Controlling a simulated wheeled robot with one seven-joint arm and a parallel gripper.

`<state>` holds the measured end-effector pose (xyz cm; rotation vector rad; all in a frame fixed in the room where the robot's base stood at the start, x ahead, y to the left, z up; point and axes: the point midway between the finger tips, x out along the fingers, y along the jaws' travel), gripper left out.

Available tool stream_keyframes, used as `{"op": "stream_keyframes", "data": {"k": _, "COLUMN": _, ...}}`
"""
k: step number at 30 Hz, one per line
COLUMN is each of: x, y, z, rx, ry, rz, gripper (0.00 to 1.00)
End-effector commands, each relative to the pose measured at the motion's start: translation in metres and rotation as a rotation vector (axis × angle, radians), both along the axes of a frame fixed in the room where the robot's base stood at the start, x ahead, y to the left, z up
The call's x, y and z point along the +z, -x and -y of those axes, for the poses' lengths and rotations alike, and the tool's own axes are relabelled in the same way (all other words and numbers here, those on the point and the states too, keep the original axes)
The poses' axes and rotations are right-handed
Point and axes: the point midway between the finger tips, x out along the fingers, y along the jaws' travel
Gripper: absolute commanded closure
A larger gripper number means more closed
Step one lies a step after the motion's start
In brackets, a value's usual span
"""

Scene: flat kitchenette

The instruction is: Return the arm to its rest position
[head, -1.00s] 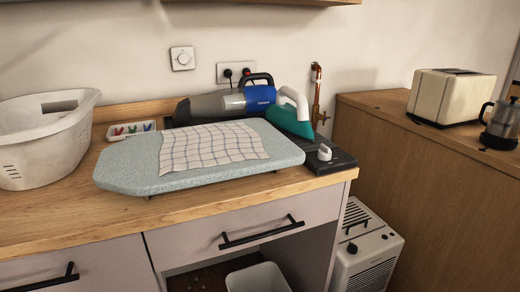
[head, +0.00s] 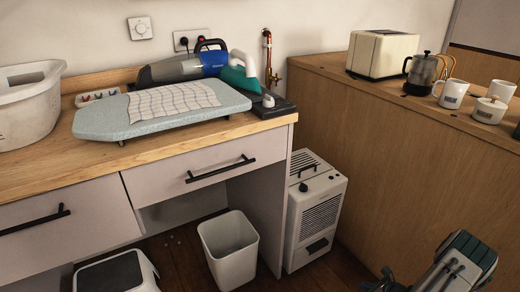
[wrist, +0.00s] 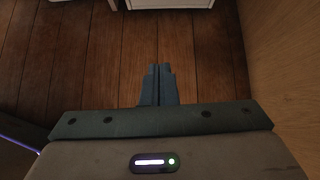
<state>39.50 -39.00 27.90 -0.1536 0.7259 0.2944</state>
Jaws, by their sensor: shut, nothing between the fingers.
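My gripper (wrist: 158,84) is in the middle of the wrist view. Its two dark fingers are together, with nothing between them. It is over bare wooden floor (wrist: 92,62) and touches nothing that I can see. In the head view, a dark and grey part of my arm (head: 462,262) shows at the lower right, in front of the wooden cabinet side. The rest of the arm is out of the frame.
A white heater-like unit (head: 317,215) stands on the floor beside a white bin (head: 230,250). The wooden cabinet (head: 390,160) rises at the right. The counter (head: 70,165) holds an ironing board (head: 100,120) and a laundry basket (head: 25,105).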

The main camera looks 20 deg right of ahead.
Motion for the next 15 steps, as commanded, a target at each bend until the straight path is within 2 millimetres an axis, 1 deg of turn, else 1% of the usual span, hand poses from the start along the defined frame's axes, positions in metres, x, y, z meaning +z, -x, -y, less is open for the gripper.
{"op": "stream_keyframes", "data": {"k": 1, "x": 0.013, "y": -0.005, "z": -0.002, "rx": 0.029, "ry": 0.013, "rz": 0.002, "gripper": 1.0}}
{"op": "stream_keyframes", "data": {"k": 5, "x": 0.042, "y": -0.018, "z": -0.008, "rx": 0.104, "ry": 0.047, "rz": 0.007, "gripper": 1.0}}
{"op": "stream_keyframes", "data": {"k": 8, "x": 0.067, "y": -0.028, "z": -0.016, "rx": 0.174, "ry": 0.076, "rz": 0.011, "gripper": 1.0}}
{"op": "stream_keyframes", "data": {"k": 11, "x": 0.098, "y": -0.041, "z": -0.025, "rx": 0.256, "ry": 0.113, "rz": 0.017, "gripper": 1.0}}
{"op": "stream_keyframes", "data": {"k": 14, "x": 0.139, "y": -0.056, "z": -0.04, "rx": 0.365, "ry": 0.162, "rz": 0.025, "gripper": 1.0}}
{"op": "stream_keyframes", "data": {"k": 15, "x": 0.159, "y": -0.063, "z": -0.049, "rx": 0.42, "ry": 0.185, "rz": 0.03, "gripper": 1.0}}
